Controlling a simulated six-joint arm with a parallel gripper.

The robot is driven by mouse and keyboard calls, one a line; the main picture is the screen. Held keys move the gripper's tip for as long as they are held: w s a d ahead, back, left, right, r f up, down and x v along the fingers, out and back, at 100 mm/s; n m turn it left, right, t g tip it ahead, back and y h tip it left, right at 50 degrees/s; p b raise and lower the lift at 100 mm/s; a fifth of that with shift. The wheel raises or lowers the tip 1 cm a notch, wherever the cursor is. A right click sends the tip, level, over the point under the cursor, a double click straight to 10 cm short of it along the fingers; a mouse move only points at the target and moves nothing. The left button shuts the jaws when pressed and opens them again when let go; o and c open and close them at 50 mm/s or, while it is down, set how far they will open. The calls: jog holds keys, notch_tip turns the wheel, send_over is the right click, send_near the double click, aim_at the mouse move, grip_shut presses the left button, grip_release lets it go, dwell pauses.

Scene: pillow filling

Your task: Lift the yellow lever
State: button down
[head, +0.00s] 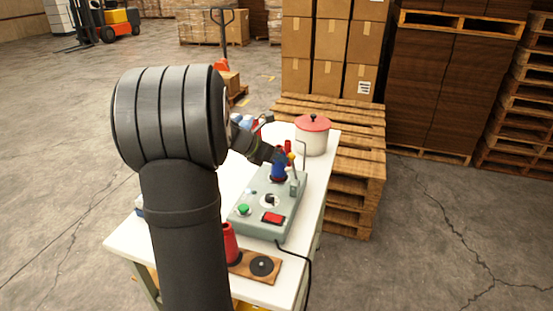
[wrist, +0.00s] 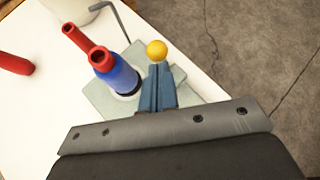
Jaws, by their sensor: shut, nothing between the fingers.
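The yellow lever's round knob (wrist: 156,50) sits just beyond my fingertips in the wrist view, close to or touching them; I cannot tell which. In the head view the knob (head: 291,156) stands at the far end of the grey-green control box (head: 256,220). My gripper (wrist: 157,66) is shut with nothing between its blue-grey fingers, which hide most of the lever's stem in the wrist view. In the head view my gripper (head: 281,156) is at the knob's left, partly blending with the blue part behind it.
A blue cylinder with a red collar (wrist: 122,75) stands left of my fingers. A bent grey rod (wrist: 108,10) rises beyond it. A white pot with a red lid (head: 312,140) stands at the table's far end. The box's near end has a green button (head: 244,209) and red switch (head: 272,218).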

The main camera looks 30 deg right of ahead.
jog(key=shift+d+r, duration=0.3)
jog(key=shift+d, duration=0.05)
jog(key=shift+d+r, duration=0.15)
jog(key=shift+r, duration=0.5)
jog(key=a+f+v, duration=0.2)
jog(key=v, duration=1)
jog(key=shift+s+a, duration=0.25)
jog(key=shift+s, duration=0.05)
